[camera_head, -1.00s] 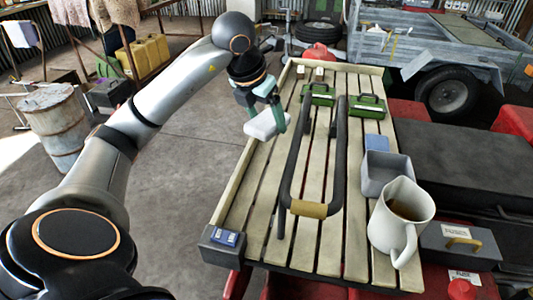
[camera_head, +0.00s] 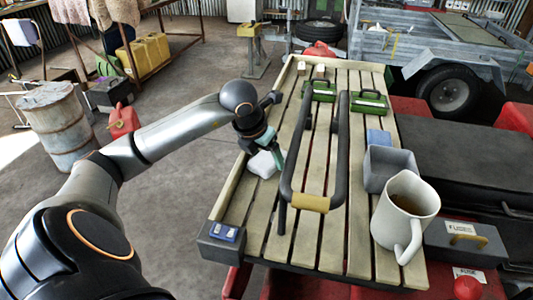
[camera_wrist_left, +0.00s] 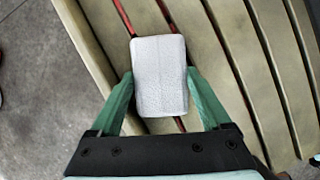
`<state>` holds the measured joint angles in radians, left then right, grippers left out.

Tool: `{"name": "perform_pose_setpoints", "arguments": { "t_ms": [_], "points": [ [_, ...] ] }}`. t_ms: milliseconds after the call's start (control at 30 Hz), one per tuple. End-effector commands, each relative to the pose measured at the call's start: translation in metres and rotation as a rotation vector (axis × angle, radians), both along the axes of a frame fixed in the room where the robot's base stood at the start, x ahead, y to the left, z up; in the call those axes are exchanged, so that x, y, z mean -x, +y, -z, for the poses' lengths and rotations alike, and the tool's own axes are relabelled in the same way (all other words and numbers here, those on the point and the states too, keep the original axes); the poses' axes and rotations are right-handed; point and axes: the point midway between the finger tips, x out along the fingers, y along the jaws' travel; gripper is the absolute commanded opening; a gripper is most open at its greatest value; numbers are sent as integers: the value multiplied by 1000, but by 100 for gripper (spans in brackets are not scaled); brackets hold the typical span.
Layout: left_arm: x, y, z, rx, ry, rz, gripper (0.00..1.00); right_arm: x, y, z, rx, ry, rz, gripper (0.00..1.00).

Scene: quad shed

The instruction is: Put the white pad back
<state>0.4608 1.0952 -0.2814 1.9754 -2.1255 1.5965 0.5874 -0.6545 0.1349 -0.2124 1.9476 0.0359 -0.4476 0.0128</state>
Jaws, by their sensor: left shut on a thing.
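The white pad (camera_head: 264,163) is at the left side of the slatted wooden rack (camera_head: 262,210), just inside its raised left edge. It also shows in the left wrist view (camera_wrist_left: 160,76) as a pale rounded block. My left gripper (camera_head: 270,155) is shut on the white pad, with a green finger on each side of it. In the left wrist view the slats lie directly below the pad; whether the pad touches them I cannot tell. My right gripper is not in view.
A black handlebar with a tan grip (camera_head: 310,203) stands over the middle slats. Two green boxes (camera_head: 368,102) sit at the rack's far end. A grey bin (camera_head: 388,168) and a white mug (camera_head: 404,215) stand at the right. Left-side slats near the front are bare.

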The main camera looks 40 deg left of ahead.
Motion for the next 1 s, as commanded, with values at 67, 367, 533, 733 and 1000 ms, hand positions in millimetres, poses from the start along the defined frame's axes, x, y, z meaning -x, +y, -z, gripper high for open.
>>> {"name": "perform_pose_setpoints", "arguments": {
  "t_ms": [67,367,533,733,1000],
  "points": [
    [0,0,0,0,0,0,37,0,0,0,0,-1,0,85],
    [0,0,2,0,1,0,100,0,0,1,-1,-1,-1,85],
    [0,0,2,0,1,0,100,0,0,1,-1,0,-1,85],
    [2,0,-8,-1,-2,0,100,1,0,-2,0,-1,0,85],
    [24,-2,-60,-3,-5,0,100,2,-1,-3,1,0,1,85]
  ]
}}
